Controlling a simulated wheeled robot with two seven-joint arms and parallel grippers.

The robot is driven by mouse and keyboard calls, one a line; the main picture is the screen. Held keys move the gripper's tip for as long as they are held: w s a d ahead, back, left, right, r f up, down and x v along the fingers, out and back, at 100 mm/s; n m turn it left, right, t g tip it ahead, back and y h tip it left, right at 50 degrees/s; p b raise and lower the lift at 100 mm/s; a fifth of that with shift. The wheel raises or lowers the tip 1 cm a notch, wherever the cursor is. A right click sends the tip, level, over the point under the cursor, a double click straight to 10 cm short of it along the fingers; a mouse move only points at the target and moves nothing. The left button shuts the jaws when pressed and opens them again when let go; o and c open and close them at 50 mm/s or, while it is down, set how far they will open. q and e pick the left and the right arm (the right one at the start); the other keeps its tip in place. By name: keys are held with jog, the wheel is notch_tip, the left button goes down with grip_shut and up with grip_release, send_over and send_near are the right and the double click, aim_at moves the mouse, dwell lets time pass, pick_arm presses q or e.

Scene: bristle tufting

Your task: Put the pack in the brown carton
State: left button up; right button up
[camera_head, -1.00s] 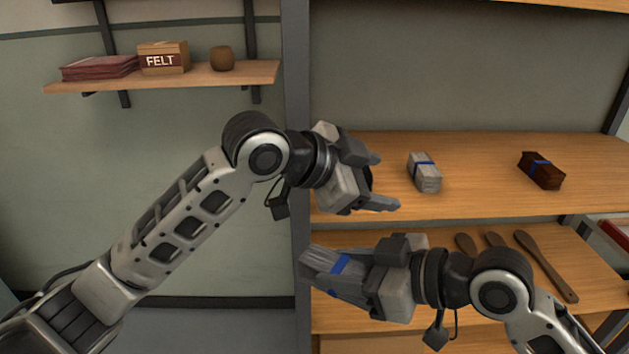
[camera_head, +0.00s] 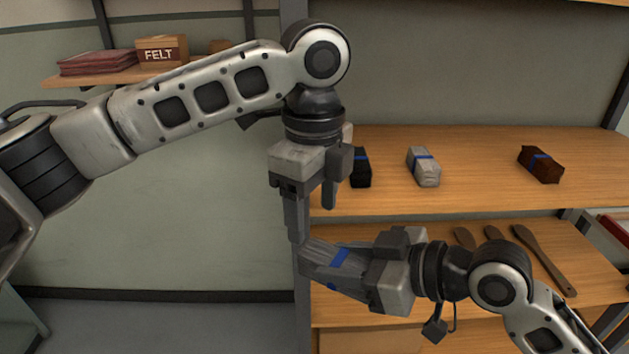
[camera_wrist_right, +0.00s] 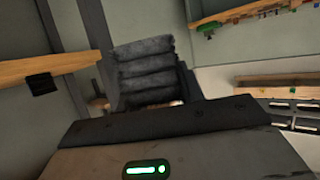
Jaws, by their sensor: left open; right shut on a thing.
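A grey pack with a blue band (camera_head: 338,262) is held by my right gripper (camera_head: 350,268), which is shut on it. The pack points left and up, clear of the shelves. Its ribbed dark grey end shows in the right wrist view (camera_wrist_right: 147,75). My left gripper (camera_head: 314,218) is open and empty, its fingers pointing down. One fingertip is just above the pack's free end; I cannot tell whether they touch. A brown box marked FELT (camera_head: 162,49) stands on the wall shelf; I cannot tell whether it is the brown carton. No other carton shows clearly.
The upper shelf board (camera_head: 480,190) bears a black pack (camera_head: 361,168), a pale grey pack (camera_head: 424,167) and a dark brown pack (camera_head: 540,164). Wooden paddles (camera_head: 545,260) lie on the board below. Folded red cloth (camera_head: 97,62) lies beside the FELT box. A grey post stands behind my left gripper.

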aim_at(314, 245)
pick_arm(q)
notch_tip(314, 245, down, 8)
jog(key=shift+r, duration=0.25)
jog(key=shift+c, duration=0.3)
jog(key=c, duration=1)
jog(key=shift+c, duration=0.2)
pick_arm(e)
jog(key=o, duration=1.1)
